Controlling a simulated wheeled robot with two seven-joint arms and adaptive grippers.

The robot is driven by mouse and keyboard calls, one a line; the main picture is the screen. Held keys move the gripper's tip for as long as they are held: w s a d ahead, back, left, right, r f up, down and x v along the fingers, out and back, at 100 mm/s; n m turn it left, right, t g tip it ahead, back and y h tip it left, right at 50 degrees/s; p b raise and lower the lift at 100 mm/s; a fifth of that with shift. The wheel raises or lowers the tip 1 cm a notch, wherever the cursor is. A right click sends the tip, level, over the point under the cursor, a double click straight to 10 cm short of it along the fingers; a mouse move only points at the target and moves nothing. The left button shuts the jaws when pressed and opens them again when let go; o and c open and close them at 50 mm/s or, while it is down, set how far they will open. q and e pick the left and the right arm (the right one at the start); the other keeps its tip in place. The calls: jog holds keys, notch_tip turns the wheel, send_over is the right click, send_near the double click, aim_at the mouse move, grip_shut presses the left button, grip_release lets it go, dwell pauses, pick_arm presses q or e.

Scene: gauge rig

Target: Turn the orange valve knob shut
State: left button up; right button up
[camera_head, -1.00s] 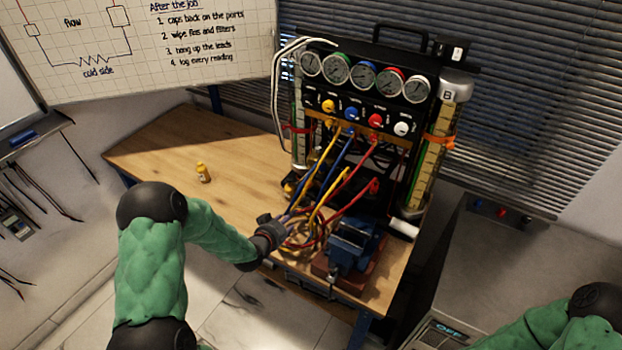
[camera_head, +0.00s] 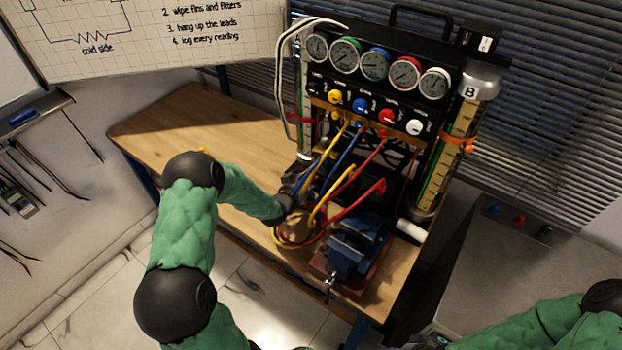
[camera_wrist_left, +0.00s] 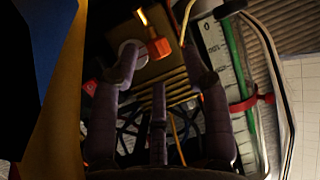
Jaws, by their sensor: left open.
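The orange valve knob (camera_wrist_left: 158,47) shows in the left wrist view, on a short stem in front of a brass-coloured plate, at upper middle. In the head view I cannot pick it out; hoses and my arm cover that area. My left gripper (camera_wrist_left: 166,78) is open in the left wrist view, its dark fingers spread. The knob appears above and between the fingertips, with no clear contact. In the head view my left gripper (camera_head: 291,194) is at the lower left of the gauge rig (camera_head: 375,85), partly behind hoses. My right gripper is not visible; only its arm shows at bottom right.
Yellow, blue and red hoses (camera_head: 336,187) hang in front of the rig. A blue vise (camera_head: 352,245) stands at the bench's front right. Cylinder B (camera_head: 452,150) flanks the rig's right. The wooden bench (camera_head: 190,130) is clear at left.

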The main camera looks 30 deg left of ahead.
aim_at(311, 184)
pick_arm(q)
jog(key=shift+x, duration=1.6)
jog(key=shift+c, duration=0.3)
